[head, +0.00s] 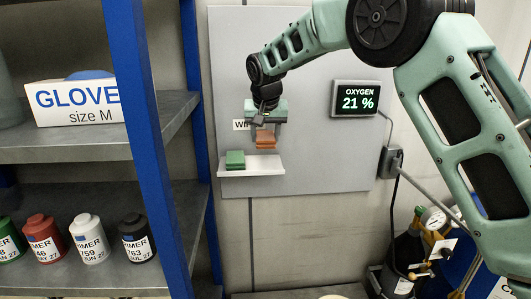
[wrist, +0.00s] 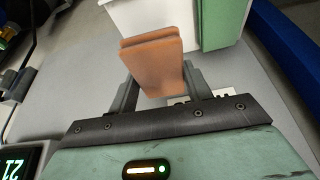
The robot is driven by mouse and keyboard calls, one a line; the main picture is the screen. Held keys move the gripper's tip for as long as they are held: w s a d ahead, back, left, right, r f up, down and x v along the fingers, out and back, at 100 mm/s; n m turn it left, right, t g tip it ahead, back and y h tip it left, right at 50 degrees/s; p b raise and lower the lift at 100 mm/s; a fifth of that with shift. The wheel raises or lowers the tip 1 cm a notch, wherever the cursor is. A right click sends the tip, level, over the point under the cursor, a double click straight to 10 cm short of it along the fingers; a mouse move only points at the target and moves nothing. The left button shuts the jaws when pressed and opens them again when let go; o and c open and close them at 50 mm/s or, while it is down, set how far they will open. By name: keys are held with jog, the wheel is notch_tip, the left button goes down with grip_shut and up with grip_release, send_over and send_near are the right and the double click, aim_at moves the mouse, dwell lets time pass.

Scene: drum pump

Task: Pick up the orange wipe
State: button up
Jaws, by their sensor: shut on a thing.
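The orange wipe (head: 265,139) is a small folded block above the right part of a white wall shelf (head: 252,172). In the wrist view the orange wipe (wrist: 153,62) sits between the two fingers. My gripper (head: 266,132) is shut on it from above; it also shows in the wrist view (wrist: 158,88). A green wipe (head: 235,159) lies on the left of the shelf and shows at the upper right of the wrist view (wrist: 222,22). Whether the orange wipe touches the shelf is hard to tell.
A grey panel (head: 300,75) stands behind the shelf, with a label partly hidden by my gripper and an oxygen display (head: 356,98) reading 21 %. A blue-posted rack (head: 150,150) with a glove box (head: 75,102) and several bottles stands left.

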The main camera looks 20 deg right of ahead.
jog(key=s+a+b, duration=0.2)
jog(key=s+b, duration=0.2)
jog(key=s, duration=0.5)
jog(key=s+a+r+b, duration=0.1)
jog(key=s+b, duration=0.2)
jog(key=s, duration=0.7)
jog(key=shift+s+a+b, duration=0.15)
jog(key=shift+a+b, duration=0.25)
